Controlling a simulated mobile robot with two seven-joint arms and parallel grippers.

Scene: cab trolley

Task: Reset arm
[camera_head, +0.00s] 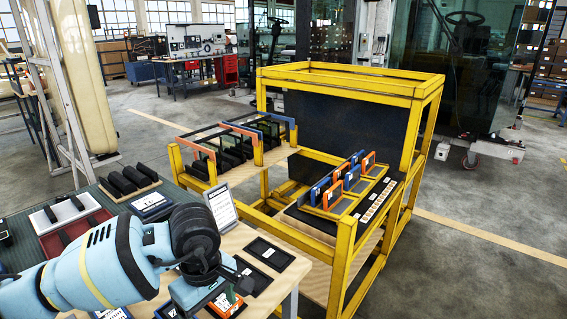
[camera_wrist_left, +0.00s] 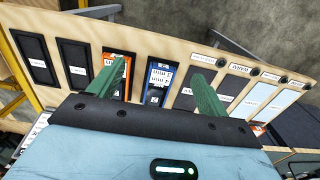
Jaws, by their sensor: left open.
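My left arm comes in from the lower left in the head view, with its gripper (camera_head: 222,292) low over the near edge of the wooden board. In the left wrist view the two green fingers of the left gripper (camera_wrist_left: 158,82) are spread apart with nothing held. Beyond them is the wooden board (camera_wrist_left: 105,28). An orange-framed item (camera_wrist_left: 124,58) shows partly behind the left finger. A blue-framed item (camera_wrist_left: 157,80) shows between the fingers; both sit in the board's row. My right gripper is not in view.
A yellow-framed trolley (camera_head: 345,250) stands right of the board, holding blue and orange framed parts (camera_head: 350,178). Black slots (camera_wrist_left: 74,62) and labelled slots (camera_wrist_left: 228,90) line the board. A red tray (camera_head: 72,234) and black blocks (camera_head: 128,178) lie left. Floor at right is clear.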

